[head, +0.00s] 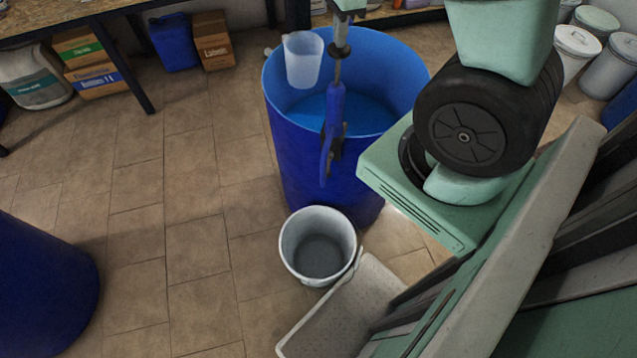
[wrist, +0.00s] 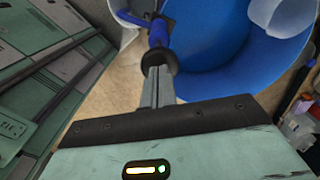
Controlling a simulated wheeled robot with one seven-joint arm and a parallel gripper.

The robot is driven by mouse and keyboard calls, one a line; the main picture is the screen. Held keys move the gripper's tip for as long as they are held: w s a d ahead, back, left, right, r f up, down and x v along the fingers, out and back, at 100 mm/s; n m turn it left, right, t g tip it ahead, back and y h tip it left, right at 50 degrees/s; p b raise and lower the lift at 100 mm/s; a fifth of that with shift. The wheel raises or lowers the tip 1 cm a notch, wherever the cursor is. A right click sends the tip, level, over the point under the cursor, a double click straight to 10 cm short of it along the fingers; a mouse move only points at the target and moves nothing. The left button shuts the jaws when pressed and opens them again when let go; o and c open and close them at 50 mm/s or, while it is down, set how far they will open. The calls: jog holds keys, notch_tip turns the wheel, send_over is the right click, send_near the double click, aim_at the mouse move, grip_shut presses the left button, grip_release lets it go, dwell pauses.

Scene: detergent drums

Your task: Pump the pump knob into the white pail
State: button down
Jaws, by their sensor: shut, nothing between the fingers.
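A blue hand pump (head: 335,110) stands at the near rim of a large open blue drum (head: 310,165) with blue liquid inside. Its black pump knob (head: 340,50) sits atop a thin rod showing above the pump body. The knob also shows in the wrist view (wrist: 159,60). My gripper (head: 341,38) is shut and empty, pointing down right above the knob. The fingertips look close to or touching its top; I cannot tell which. The pump's blue spout (head: 325,158) hangs outside the drum, above the white pail (head: 287,250), which stands upright on the floor and looks empty.
A translucent white jug (head: 303,62) hangs at the drum's rim, left of the pump. A pale tray-like surface (head: 345,305) lies right beside the pail. Another blue drum (head: 40,285) stands at lower left. Tiled floor between is clear.

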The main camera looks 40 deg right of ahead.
aim_at(339, 58)
jog(key=shift+r+p, duration=2.6)
jog(key=shift+r, duration=0.2)
jog(key=shift+f, duration=0.1)
jog(key=shift+f+b, duration=4.6)
jog(key=shift+f, duration=1.2)
jog(key=shift+r, duration=0.1)
notch_tip(339, 58, up, 12)
jog(key=p, duration=1.2)
jog(key=shift+f, duration=0.2)
jog(key=shift+f, duration=0.15)
